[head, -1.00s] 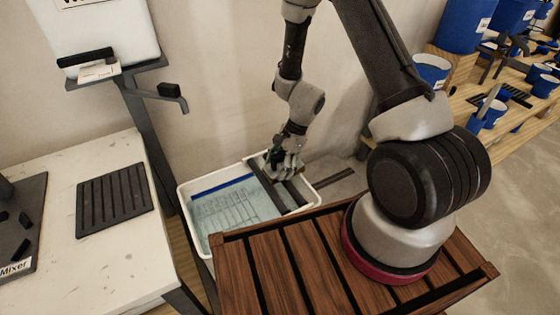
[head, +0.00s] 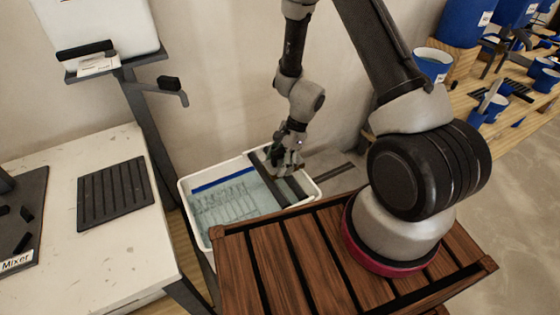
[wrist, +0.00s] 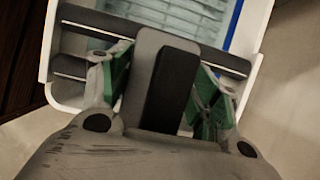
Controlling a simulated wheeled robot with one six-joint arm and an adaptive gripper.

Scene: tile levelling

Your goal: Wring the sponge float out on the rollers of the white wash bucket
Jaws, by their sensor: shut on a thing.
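The white wash bucket (head: 184,205) stands at the centre of the head view, with clear water and a ribbed grid (head: 225,200) inside. Its dark rollers (head: 267,178) run across its right end; they also cross the upper part of the wrist view (wrist: 73,68). My gripper (head: 288,163) is over the rollers. In the wrist view my gripper (wrist: 163,85) has its green-padded fingers on either side of the sponge float (wrist: 170,90), seen as a black block with grey around it. The float's sponge face is hidden, so I cannot tell whether it touches the rollers.
A white worktable (head: 115,255) with a black ribbed mat (head: 115,192) is at the left. A grey stand (head: 145,125) rises behind it. My slatted wooden deck is in front of the bucket. A wooden bench (head: 500,115) with blue buckets is at the right.

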